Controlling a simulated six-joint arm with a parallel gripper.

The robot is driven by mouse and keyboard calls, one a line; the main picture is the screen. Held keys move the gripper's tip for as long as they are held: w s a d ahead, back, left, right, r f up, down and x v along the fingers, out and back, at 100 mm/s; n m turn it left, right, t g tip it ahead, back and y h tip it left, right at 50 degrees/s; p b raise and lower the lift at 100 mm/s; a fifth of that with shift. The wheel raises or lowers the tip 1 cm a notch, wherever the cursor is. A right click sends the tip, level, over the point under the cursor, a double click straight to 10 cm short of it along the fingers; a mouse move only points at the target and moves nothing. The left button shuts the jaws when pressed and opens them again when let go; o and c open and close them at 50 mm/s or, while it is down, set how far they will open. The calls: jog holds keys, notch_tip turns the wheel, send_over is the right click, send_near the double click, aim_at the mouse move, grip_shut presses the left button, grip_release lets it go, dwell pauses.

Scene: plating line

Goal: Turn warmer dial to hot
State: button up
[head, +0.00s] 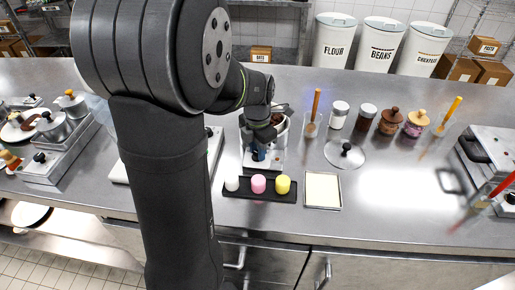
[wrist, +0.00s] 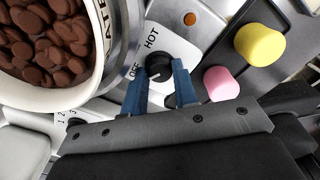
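The warmer's black dial (wrist: 158,68) sits on a white panel (wrist: 184,42) marked HOT and OFF in the wrist view. Its white pointer line is turned to the lower left, on the OFF side. My gripper (wrist: 159,80) has its two blue fingers on either side of the dial, very close to it. Whether they press on it I cannot tell. In the head view my gripper (head: 261,154) is down at the front of the warmer (head: 277,158), and the dial is hidden there. A white pot (wrist: 95,62) of brown chocolate pieces sits on the warmer.
A black tray (head: 259,197) with white, pink and yellow pieces lies just in front of the warmer. A framed cream sheet (head: 322,189) lies right of it. Jars (head: 366,117) and a lid (head: 344,154) stand to the right.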

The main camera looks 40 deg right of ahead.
jog(key=shift+m, duration=0.4)
jog(key=shift+c, duration=0.4)
jog(key=m, duration=0.5)
jog(key=shift+m, duration=0.3)
jog(key=m, duration=0.7)
jog(key=shift+d, duration=0.1)
jog(key=m, duration=0.5)
jog(key=shift+m, duration=2.8)
jog(key=o, duration=1)
